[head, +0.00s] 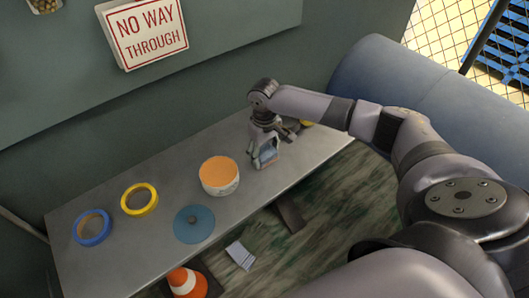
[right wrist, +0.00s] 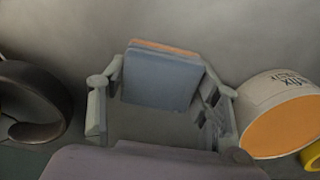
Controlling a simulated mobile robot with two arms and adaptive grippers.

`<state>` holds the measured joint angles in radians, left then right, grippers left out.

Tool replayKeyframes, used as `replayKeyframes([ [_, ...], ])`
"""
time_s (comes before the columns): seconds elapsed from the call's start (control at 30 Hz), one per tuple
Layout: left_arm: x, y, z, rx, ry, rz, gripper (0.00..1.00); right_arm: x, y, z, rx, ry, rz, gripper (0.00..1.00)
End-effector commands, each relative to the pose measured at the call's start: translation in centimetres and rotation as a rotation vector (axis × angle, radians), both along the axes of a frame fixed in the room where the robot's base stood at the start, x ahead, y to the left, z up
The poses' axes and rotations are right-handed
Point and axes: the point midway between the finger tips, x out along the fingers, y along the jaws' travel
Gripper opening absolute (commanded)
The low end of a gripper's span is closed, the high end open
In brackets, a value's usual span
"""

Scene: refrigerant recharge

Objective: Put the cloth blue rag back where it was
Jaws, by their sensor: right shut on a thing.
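My right gripper (head: 264,160) is low over the grey bench, to the right of a white tub with an orange top. It is shut on the blue rag (head: 267,153), which looks like a flat, folded blue pad. In the right wrist view the rag (right wrist: 160,80) sits between the two fingers (right wrist: 160,115), with an orange-brown strip along its far edge. I cannot tell whether the rag touches the bench. My left gripper is not in view.
The white tub (head: 220,180), blue disc (head: 194,224), yellow ring (head: 139,200) and blue ring (head: 92,228) stand on the bench (head: 130,252). A dark ring (right wrist: 35,85) is beside the gripper. A pale blue folded piece (head: 240,255) and an orange cone (head: 186,283) are below the bench.

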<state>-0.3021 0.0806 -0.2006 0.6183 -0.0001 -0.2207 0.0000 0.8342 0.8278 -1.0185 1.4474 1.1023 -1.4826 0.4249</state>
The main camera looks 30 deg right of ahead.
Motion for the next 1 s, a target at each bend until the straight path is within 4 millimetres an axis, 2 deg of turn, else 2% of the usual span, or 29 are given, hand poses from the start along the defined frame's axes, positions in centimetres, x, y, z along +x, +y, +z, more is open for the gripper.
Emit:
replayKeyframes([
  [0.27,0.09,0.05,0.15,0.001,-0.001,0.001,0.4,0.01,0.03,-0.13,0.001,0.0,0.0,0.32],
  [0.3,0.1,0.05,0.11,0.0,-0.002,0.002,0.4,0.03,0.02,-0.14,0.001,-0.001,0.0,0.6],
  [0.57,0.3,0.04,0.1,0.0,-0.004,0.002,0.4,0.02,0.01,-0.13,0.0,-0.001,0.0,0.77],
  [0.87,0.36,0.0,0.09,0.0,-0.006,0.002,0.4,0.03,0.01,-0.09,0.0,-0.001,0.0,0.78],
  [1.0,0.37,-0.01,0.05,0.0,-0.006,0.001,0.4,0.1,0.04,0.82,0.002,-0.003,0.0,0.78],
])
